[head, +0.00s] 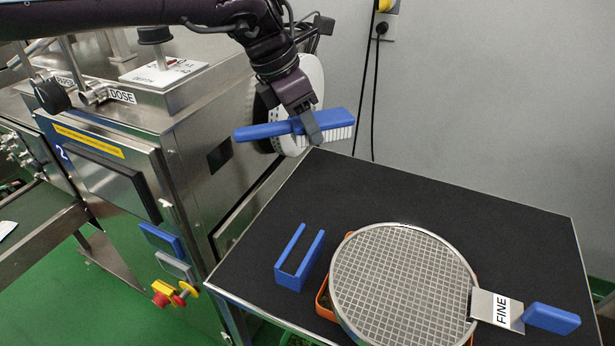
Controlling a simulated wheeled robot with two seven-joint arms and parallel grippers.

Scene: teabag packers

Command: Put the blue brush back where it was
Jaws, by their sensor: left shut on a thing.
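A blue brush (338,117) with white bristles is in the head view, held in the air over the far left corner of the black table. Its handle (262,131) points left and its bristles face down. My left gripper (312,128) is shut on the brush near where the handle meets the head. An open blue U-shaped holder (291,274) stands on the table below the brush, and it looks empty. The brush is well above it and apart from it. My right gripper is not in view.
On the black table top (440,195), a round sieve (400,285) lies over an orange tray (322,300). A FINE label plate (497,310) and a blue handle (551,319) extend right from it. A steel machine (190,120) stands left. The table's back is clear.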

